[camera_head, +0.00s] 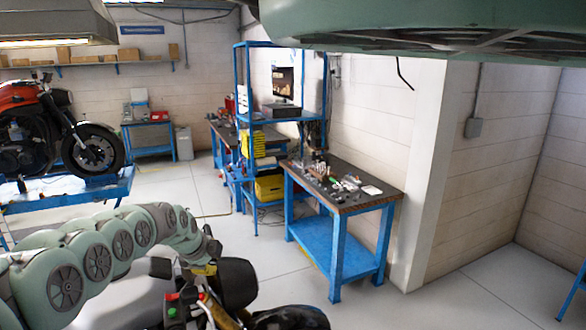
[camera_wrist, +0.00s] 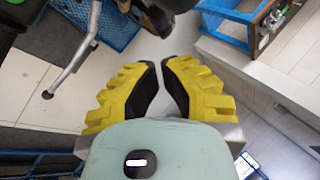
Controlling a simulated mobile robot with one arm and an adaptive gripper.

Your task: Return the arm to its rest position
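In the wrist view my gripper (camera_wrist: 160,68) has two yellow fingers with black pads. The fingertips are close together but apart, with bare floor visible between them. My gripper holds nothing.
A blue workbench (camera_head: 345,205) with small parts stands to the right of the arm. A blue shelf frame (camera_head: 240,110) stands behind. A red motorcycle (camera_head: 50,135) sits on a blue lift (camera_head: 70,198) at left. Floor (camera_head: 270,225) is clear between lift and bench.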

